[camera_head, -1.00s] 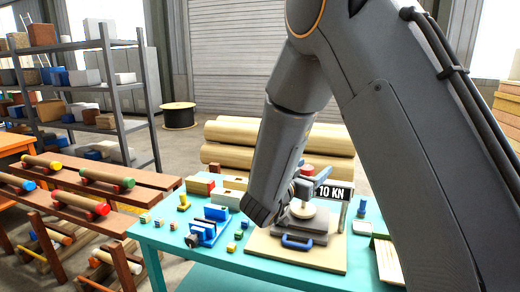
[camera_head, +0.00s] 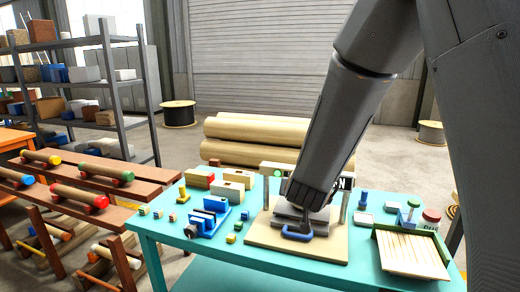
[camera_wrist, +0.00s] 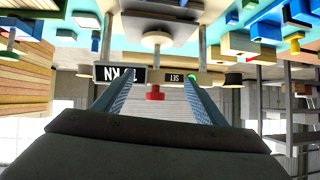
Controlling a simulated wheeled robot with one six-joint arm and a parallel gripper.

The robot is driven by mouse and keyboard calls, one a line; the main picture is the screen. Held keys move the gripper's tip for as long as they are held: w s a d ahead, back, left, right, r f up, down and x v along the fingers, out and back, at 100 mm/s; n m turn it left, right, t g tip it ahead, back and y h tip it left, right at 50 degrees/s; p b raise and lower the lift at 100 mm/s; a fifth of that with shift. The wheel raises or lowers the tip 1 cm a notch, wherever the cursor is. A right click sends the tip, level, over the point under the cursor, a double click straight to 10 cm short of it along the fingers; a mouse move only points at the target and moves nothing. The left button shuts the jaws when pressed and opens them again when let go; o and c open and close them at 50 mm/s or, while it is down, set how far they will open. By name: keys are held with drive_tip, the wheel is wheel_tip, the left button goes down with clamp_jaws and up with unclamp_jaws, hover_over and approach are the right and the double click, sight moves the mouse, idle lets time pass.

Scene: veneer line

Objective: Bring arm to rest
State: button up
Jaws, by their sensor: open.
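My arm (camera_head: 345,125) reaches down from the upper right over the teal table (camera_head: 185,262). Beyond the fingers are a black "10 KN" sign (camera_wrist: 120,73), a "SET" label (camera_wrist: 171,77) with a green light, a red knob (camera_wrist: 156,92) and a pale round disc (camera_wrist: 156,40).
A blue vise (camera_head: 208,215) and small blocks stand left of the press. A slatted tray (camera_head: 412,255) and small items are at right. A rack of rollers (camera_head: 75,195) stands left, large logs (camera_head: 265,140) behind. Open floor shows behind the table at right.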

drive_tip(key=s+d+f+n+g+b, duration=0.1)
drive_tip(key=s+d+f+g, duration=0.1)
drive_tip(key=s, duration=0.7)
drive_tip(key=s+d+f+n+g+y+b, duration=0.1)
drive_tip(key=s+d+f+g+b, duration=0.1)
drive_tip(key=s+f+g, duration=0.3)
drive_tip(key=s+d+f+n+g+y+b, duration=0.1)
drive_tip(key=s+f, duration=0.4)
drive_tip(key=s, duration=0.8)
drive_tip(key=d+g+b, duration=0.1)
drive_tip(key=g, duration=0.1)
drive_tip(key=shift+g, duration=0.3)
